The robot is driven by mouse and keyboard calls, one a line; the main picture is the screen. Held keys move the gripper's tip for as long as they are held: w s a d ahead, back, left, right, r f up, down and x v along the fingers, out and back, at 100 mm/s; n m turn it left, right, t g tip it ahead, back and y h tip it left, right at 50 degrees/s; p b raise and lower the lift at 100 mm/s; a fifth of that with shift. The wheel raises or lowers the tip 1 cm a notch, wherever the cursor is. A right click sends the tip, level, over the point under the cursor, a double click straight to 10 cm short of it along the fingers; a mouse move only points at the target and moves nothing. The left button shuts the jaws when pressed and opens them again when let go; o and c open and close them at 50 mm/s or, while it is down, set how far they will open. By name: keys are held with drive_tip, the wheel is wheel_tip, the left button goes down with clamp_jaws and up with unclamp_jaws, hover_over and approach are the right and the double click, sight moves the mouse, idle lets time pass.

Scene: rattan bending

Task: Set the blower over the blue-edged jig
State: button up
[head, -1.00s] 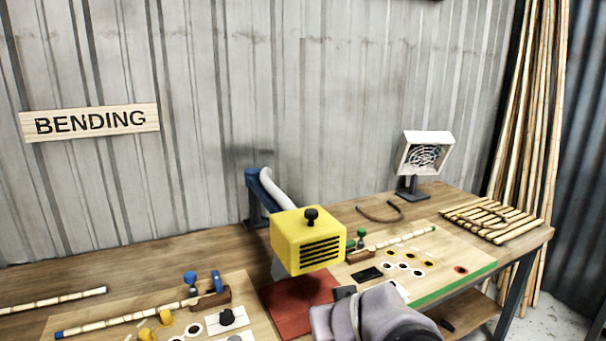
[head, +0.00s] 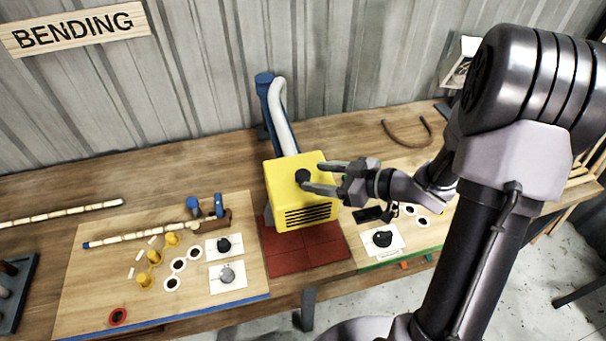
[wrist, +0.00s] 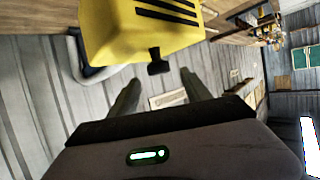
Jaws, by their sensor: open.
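The blower (head: 290,188) is a yellow box with dark slots and a black knob (head: 303,177) on it. It hangs from a blue arm with a white hose, over a red brick pad (head: 300,250) between two jig boards. The blue-edged jig (head: 100,297) is the wooden board to the left of the blower. My gripper (head: 318,178) is open, its fingers level with the knob in the head view. In the wrist view the blower (wrist: 135,25) and its knob (wrist: 158,62) lie ahead of my open fingers (wrist: 160,90); I see no contact there.
On the blue-edged jig lie a segmented rattan pole (head: 140,235), yellow pegs (head: 145,279), white rings and two white cards. The green-edged board (head: 400,250) is at right, partly behind my arm. A dark tray (head: 15,290) sits at far left.

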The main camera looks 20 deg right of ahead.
sight(304, 174)
drive_tip(key=x, duration=0.5)
drive_tip(key=shift+w+a, duration=0.1)
drive_tip(key=shift+w, duration=0.05)
clamp_jaws()
idle(1.2)
